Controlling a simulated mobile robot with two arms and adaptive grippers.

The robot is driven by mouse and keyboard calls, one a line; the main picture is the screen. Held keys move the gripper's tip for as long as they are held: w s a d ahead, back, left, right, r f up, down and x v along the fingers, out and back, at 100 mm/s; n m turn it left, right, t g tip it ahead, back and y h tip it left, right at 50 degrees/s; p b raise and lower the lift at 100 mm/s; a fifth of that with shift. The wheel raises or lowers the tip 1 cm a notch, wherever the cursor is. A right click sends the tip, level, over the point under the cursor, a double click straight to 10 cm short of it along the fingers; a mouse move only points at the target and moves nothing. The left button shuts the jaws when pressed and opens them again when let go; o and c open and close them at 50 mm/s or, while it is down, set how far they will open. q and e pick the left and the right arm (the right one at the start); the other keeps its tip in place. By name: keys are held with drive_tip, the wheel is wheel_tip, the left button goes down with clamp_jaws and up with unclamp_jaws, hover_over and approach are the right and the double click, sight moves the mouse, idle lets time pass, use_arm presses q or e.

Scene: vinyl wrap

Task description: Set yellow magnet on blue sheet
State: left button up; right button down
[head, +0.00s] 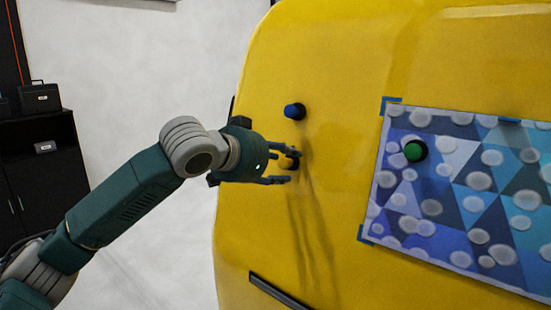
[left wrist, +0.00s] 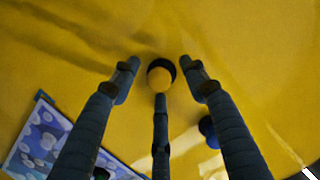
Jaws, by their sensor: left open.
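The yellow magnet (head: 287,162) sits on the yellow panel, partly hidden behind my gripper in the head view. In the left wrist view the yellow magnet (left wrist: 160,77) shows its round cap and dark base between my fingertips. My left gripper (head: 284,168) is open around the yellow magnet, with its fingers spread; the wrist view shows the fingers (left wrist: 159,78) apart from it on either side. The blue sheet (head: 455,215), patterned with triangles and pale dots, is on the panel at the right, and its corner shows in the wrist view (left wrist: 40,135). My right gripper is not in view.
A blue magnet (head: 294,111) is on the panel (head: 340,60) just above the yellow one. A green magnet (head: 414,151) sits on the sheet's upper left. Blue tape marks the sheet's corners. A dark slot (head: 279,291) is low on the panel. A black cabinet (head: 40,170) stands far left.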

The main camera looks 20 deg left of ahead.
use_arm(q)
drive_tip(key=shift+c, duration=0.6)
clamp_jaws()
drive_tip(key=c, duration=0.8)
unclamp_jaws()
drive_tip(key=shift+c, duration=0.2)
clamp_jaws()
drive_tip(key=shift+r, duration=0.1)
drive_tip(key=shift+s, duration=0.2)
drive_tip(key=shift+s+a, duration=0.15)
drive_tip(key=shift+s, duration=0.1)
drive_tip(key=shift+s, duration=0.15)
drive_tip(key=f+v, duration=0.1)
drive_tip(key=v, duration=0.6)
drive_tip(key=shift+a+f+p, duration=0.15)
drive_tip(key=shift+a+p, duration=0.15)
